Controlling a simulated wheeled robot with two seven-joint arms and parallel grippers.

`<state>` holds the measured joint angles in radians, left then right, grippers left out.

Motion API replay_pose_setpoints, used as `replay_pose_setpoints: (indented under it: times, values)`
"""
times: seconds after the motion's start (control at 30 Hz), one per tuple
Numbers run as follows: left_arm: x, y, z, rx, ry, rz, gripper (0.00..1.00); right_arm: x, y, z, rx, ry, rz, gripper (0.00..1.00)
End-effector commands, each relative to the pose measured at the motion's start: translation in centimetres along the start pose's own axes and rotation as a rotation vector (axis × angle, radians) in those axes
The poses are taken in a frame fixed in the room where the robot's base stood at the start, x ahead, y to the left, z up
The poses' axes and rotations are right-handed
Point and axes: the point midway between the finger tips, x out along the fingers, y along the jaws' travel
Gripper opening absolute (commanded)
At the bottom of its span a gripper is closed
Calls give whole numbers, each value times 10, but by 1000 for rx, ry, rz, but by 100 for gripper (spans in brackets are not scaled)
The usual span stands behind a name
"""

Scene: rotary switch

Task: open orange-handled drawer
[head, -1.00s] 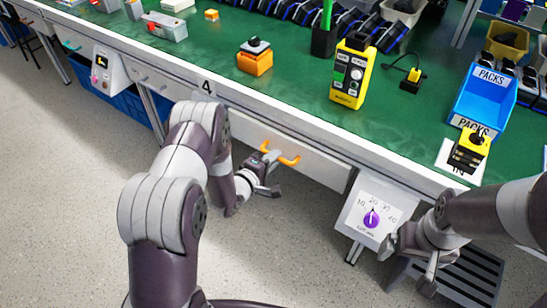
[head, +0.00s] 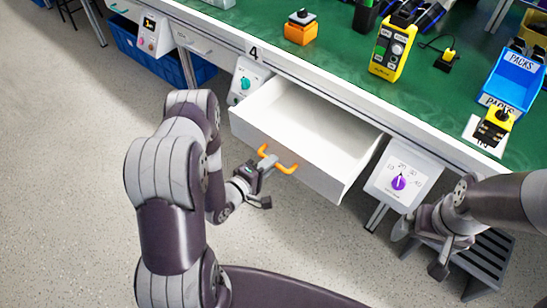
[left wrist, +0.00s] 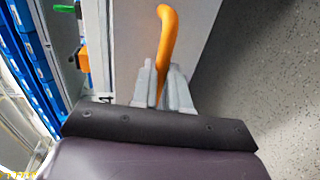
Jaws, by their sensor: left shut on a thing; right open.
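The white drawer (head: 312,128) under the green workbench is pulled well out, and its inside looks empty. Its orange handle (head: 287,168) is on the front panel. My left gripper (head: 264,164) is shut on the handle near its left end. In the left wrist view, the fingers (left wrist: 165,85) close around the orange handle (left wrist: 167,30). My right gripper (head: 425,250) is open and empty, low at the right, in front of the panel with the purple knob.
A panel with a purple rotary knob (head: 398,182) hangs right of the drawer. A panel with a teal knob (head: 245,84) is to its left. The bench top (head: 340,75) holds a yellow control box (head: 393,48) and blue bin (head: 510,78). Open floor lies in front.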

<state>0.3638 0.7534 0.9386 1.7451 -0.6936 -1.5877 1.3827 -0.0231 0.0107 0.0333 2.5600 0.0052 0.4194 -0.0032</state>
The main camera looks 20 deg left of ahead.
Motion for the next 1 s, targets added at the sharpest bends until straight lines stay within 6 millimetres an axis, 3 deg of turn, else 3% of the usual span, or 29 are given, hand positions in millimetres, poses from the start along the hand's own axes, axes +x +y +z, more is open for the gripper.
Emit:
replay_pose_setpoints:
  times: [0.37, 0.4, 0.43, 0.47, 0.77, 0.87, 1.0]
  values:
    - [-1, -1, 0, 0, -1, -1, 0, 0, 0, 0, 0, 0, 0, 100]
    - [-1, -1, 0, 0, -1, -1, 28, 0, 0, 0, 0, 0, 0, 100]
    - [-1, -1, 0, 0, -1, -1, 37, 0, 0, 0, 0, 0, 0, 100]
    - [-1, -1, 0, 0, 0, -1, 40, 0, 0, 0, 0, 0, 0, 100]
    - [-3, 0, 0, 0, 1, 0, 40, -1, 0, 0, 0, 0, 0, 100]
    - [-14, 1, -2, -1, 3, -1, 40, -4, 0, 0, 0, 0, 0, 100]
    - [-49, 1, -2, -4, 9, -3, 40, -10, 0, -1, 0, 0, 0, 100]
